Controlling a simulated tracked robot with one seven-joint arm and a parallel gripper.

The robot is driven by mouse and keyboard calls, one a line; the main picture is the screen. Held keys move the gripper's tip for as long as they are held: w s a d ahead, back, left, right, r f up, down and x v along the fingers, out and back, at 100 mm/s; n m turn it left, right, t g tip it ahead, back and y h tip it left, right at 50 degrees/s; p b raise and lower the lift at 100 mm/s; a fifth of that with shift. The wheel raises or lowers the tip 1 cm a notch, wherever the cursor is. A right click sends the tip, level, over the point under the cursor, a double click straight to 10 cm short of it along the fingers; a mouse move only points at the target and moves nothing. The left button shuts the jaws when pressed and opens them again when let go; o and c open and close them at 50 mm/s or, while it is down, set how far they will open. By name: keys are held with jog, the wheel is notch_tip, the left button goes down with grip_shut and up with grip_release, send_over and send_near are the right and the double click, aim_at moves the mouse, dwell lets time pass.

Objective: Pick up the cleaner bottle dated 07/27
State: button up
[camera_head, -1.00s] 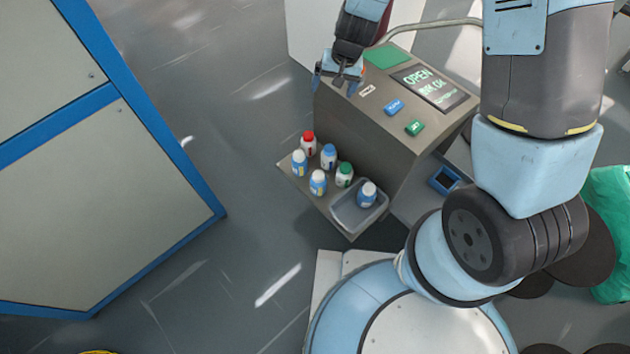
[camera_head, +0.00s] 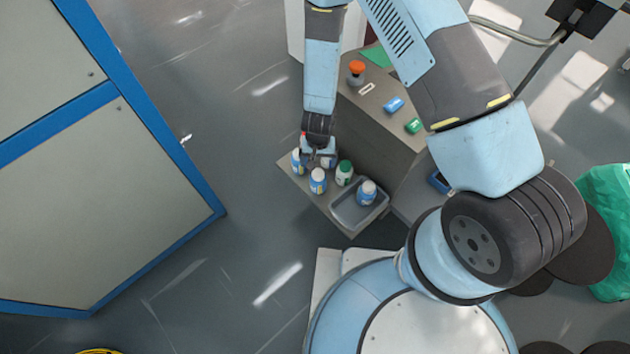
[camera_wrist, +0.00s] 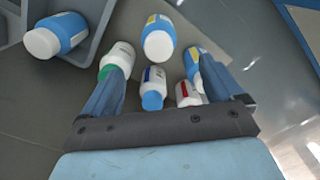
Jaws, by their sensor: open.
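Several small bottles stand on a low shelf; no date is legible on any. In the wrist view these are a blue bottle with white cap and yellow label (camera_wrist: 158,40), another blue, yellow-labelled one (camera_wrist: 193,60), a green-capped white bottle (camera_wrist: 120,55), a blue-capped white bottle (camera_wrist: 153,85) and a red-capped one (camera_wrist: 188,93). A blue, white-capped bottle (camera_wrist: 60,35) is in the grey tray. My gripper (camera_head: 318,156) is open above the back bottles, hiding part of them. Its fingers (camera_wrist: 160,70) also show in the wrist view, with nothing clearly gripped.
The grey tray (camera_head: 346,217) sits at the shelf's right end. A grey console (camera_head: 372,137) with a red knob (camera_head: 356,68) and blue and green buttons rises behind the shelf. A blue-framed cabinet (camera_head: 100,200) stands left; the floor between is clear.

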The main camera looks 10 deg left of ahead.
aim_at(318, 178)
jog(key=shift+s+d+f, duration=0.1)
jog(key=shift+f, duration=6)
jog(key=c, duration=1.2)
jog(key=shift+r, duration=0.15)
jog(key=shift+c, duration=0.2)
